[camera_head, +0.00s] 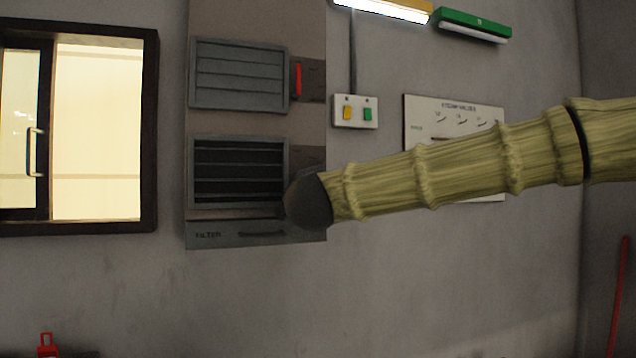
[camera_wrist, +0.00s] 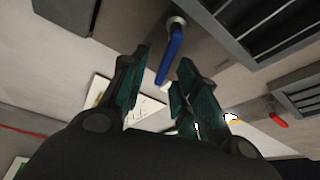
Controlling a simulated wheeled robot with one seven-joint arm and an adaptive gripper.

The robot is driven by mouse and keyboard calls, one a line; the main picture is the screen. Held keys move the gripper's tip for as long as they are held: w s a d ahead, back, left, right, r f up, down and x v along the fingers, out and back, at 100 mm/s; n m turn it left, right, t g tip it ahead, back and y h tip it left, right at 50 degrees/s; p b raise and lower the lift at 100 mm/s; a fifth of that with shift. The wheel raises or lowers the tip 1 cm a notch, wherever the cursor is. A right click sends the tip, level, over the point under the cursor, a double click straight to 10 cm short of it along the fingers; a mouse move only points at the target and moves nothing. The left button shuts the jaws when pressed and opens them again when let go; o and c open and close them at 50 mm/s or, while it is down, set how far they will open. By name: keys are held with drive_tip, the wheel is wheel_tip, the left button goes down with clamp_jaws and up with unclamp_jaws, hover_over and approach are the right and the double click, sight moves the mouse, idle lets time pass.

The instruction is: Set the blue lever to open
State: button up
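The blue lever (camera_wrist: 170,55) shows in the wrist view, fixed by a round pale pivot to the panel beside a louvred vent (camera_wrist: 270,30). My gripper (camera_wrist: 163,60) is open, with one finger on each side of the lever in the picture. I cannot tell whether either finger touches it. In the head view the lever is hidden behind the dark end of my arm. There the lower vent (camera_head: 239,173) has dark gaps between its slats.
An upper vent (camera_head: 238,74) with slats lying flat has a red lever (camera_head: 298,79) hanging beside it. A switch box (camera_head: 355,111) and a white sign board (camera_head: 414,110) are on the wall to the right. A window (camera_head: 98,130) is at left.

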drive_tip(key=s+f, duration=0.1)
drive_tip(key=s, duration=1.1)
drive_tip(key=shift+a+f, duration=0.3)
